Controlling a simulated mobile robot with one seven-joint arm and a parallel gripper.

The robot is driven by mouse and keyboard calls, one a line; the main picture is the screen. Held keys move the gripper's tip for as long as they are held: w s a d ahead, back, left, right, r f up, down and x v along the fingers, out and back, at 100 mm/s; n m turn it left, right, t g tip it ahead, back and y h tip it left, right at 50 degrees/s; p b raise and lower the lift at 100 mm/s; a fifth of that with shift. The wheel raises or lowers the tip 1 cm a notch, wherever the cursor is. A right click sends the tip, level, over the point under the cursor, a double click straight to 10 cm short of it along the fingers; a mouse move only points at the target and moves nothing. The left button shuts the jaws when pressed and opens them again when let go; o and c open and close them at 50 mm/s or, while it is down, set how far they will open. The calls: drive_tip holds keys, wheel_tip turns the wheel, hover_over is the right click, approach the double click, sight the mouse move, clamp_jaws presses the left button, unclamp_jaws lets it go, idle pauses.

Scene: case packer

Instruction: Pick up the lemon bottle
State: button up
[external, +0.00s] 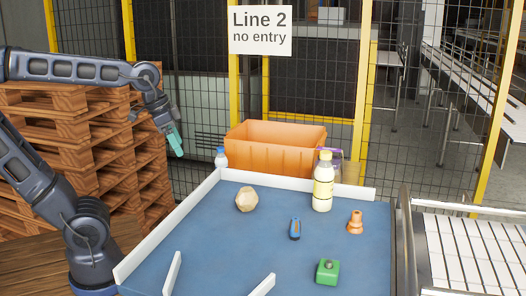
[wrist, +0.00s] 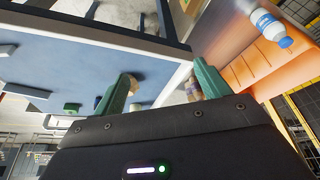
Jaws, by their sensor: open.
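My gripper (external: 172,138) has teal fingers and is raised beyond the table's left edge, well away from the bottle. In the wrist view my gripper (wrist: 165,82) is open, with nothing between its fingertips.
The table (external: 215,240) has low white walls. A tan lump (external: 247,199), a blue-black item (external: 295,229), an orange piece (external: 355,222) and a green block (external: 328,272) lie near the bottle. An orange crate (external: 275,150) and a blue-capped bottle (external: 221,158) are behind; pallets (external: 120,150) stand left.

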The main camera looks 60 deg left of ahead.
drive_tip(key=w+d+r+m+h, duration=0.1)
drive_tip(key=w+d+r+m, duration=0.25)
drive_tip(key=w, duration=0.45)
drive_tip(key=m+g+h, duration=0.1)
drive_tip(key=m+g, duration=0.3)
drive_tip(key=m, duration=0.8)
approach(324, 169)
drive_tip(key=w+a+f, duration=0.1)
drive_tip(key=w+a, duration=0.1)
drive_tip(key=x, duration=1)
drive_tip(key=shift+s+f, duration=0.2)
drive_tip(key=shift+f, duration=0.05)
drive_tip(key=c, duration=1.2)
